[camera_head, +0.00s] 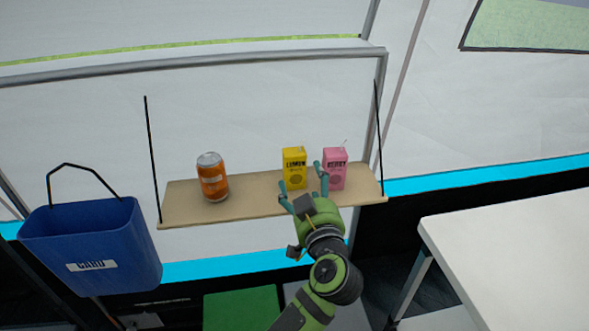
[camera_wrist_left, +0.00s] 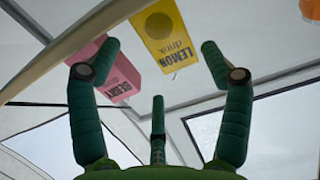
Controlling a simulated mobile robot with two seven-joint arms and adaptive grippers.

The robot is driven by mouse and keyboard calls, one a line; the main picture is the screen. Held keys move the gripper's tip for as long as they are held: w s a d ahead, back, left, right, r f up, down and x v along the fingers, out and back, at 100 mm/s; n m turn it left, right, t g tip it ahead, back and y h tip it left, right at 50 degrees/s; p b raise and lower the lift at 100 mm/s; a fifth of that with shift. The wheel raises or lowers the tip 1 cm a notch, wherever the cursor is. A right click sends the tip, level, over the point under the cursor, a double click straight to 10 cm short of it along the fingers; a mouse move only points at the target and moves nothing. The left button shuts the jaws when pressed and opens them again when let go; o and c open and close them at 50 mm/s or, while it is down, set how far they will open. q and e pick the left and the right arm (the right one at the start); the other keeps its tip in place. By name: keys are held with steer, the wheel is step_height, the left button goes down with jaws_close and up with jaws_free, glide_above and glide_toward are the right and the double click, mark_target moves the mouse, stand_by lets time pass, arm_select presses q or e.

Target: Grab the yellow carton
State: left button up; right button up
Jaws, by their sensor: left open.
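The yellow carton (camera_head: 294,166), labelled lemon, stands upright on the hanging wooden shelf (camera_head: 245,208). My left gripper (camera_head: 302,181) is open in front of the shelf, its fingers pointing toward the carton. In the left wrist view the yellow carton (camera_wrist_left: 167,36) appears upside down, between and beyond the two spread fingertips (camera_wrist_left: 160,50). No contact with the carton shows in either view. My right gripper is not in view.
A pink berry carton (camera_head: 335,168) stands close to the right of the yellow one. An orange can (camera_head: 212,178) stands farther left on the shelf. A blue bin (camera_head: 95,240) hangs at left; a white table (camera_head: 520,250) is at right.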

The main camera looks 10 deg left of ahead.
mark_target(301, 170)
arm_select(q)
steer(key=b+x, duration=0.1)
steer(key=x, duration=0.5)
steer(key=c, duration=0.6)
